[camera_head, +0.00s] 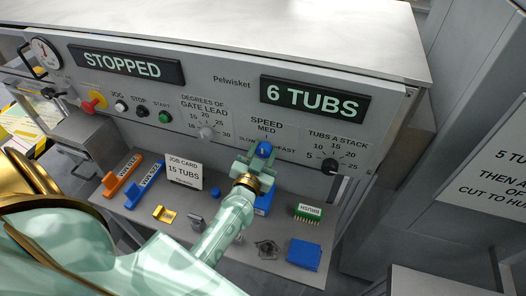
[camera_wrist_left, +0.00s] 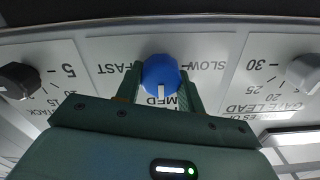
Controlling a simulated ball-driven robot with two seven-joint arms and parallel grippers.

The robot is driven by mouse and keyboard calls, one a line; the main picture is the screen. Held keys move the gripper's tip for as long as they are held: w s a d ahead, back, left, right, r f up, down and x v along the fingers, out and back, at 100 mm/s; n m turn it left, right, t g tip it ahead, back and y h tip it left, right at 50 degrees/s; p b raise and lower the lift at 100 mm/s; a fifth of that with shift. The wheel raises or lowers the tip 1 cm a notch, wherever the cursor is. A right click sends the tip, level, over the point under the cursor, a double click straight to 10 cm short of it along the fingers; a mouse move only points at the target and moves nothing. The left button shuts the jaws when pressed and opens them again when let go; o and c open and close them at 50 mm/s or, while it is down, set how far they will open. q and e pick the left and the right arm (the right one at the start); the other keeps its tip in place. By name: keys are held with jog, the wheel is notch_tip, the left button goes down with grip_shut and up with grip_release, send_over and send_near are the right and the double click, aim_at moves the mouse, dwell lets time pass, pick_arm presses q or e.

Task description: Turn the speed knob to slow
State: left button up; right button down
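The blue speed knob (camera_head: 264,149) is on the machine's grey front panel under the word SPEED, with SLOW on its left, MED above and FAST on its right. In the left wrist view, which is upside down, the speed knob (camera_wrist_left: 160,72) has its white pointer line toward MED. My left gripper (camera_head: 256,160) is at the knob, its green fingers on either side. In the left wrist view the fingertips of the left gripper (camera_wrist_left: 161,80) lie against the knob's two sides. My right gripper is not in view.
The tubs-a-stack knob (camera_head: 330,165) is right of the speed knob, the gate-lead knob (camera_head: 207,132) left. Displays read STOPPED (camera_head: 127,65) and 6 TUBS (camera_head: 315,98). The shelf below holds a job card (camera_head: 184,172), a green brush (camera_head: 308,212) and blue blocks (camera_head: 304,254).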

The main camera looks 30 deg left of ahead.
pick_arm(q)
jog(key=shift+c, duration=0.3)
jog(key=shift+r+n+p, duration=0.1)
jog(key=shift+n+p, duration=0.5)
jog(key=shift+n, duration=0.2)
jog(key=shift+n+p, duration=0.7)
jog(key=shift+n, duration=0.5)
jog(key=n+p, duration=0.2)
jog(key=n, duration=0.3)
jog(key=shift+a, duration=0.15)
jog(key=n, duration=0.4)
jog(key=shift+a+p, duration=0.1)
jog(key=shift+p, duration=0.2)
jog(key=n, duration=0.4)
jog(key=shift+f+n, duration=0.25)
jog(key=shift+n, duration=0.15)
jog(key=o, duration=1)
jog(key=shift+c, duration=0.2)
